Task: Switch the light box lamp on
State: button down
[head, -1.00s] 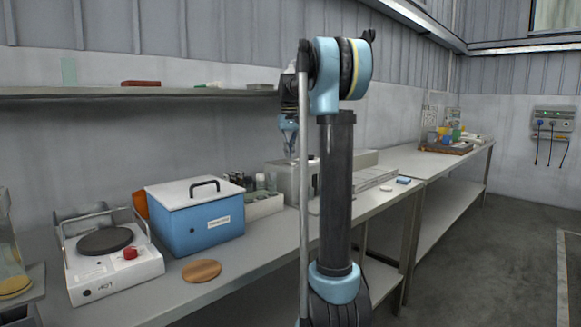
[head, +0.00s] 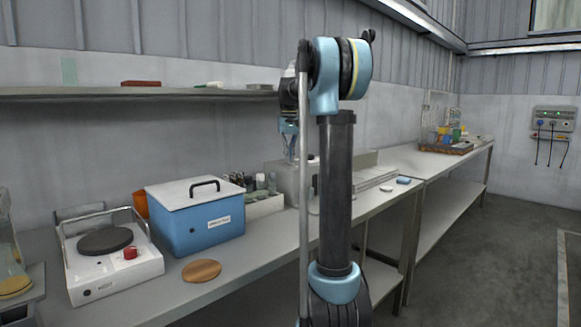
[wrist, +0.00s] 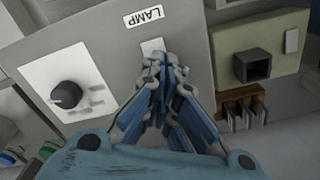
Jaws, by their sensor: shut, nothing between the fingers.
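The light box (wrist: 120,50) fills the upper part of the wrist view as a grey panel with a white LAMP label (wrist: 145,16). A small pale switch (wrist: 152,46) sits below the label. My gripper (wrist: 165,65) is shut and empty, its tips right at the lower edge of the switch; I cannot tell whether they touch it. The fingers hide the switch's lower part. In the head view the grey box (head: 283,177) stands on the bench, partly behind my arm, with my gripper (head: 291,155) at it.
A black knob (wrist: 67,94) on a white plate is left of the switch. A beige unit with a square black socket (wrist: 252,65) is at right. On the bench are a blue lidded bath (head: 195,220), a hotplate (head: 107,255) and a wooden disc (head: 201,270).

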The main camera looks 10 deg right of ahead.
jog(key=shift+f, duration=0.2)
jog(key=shift+r, duration=3.55)
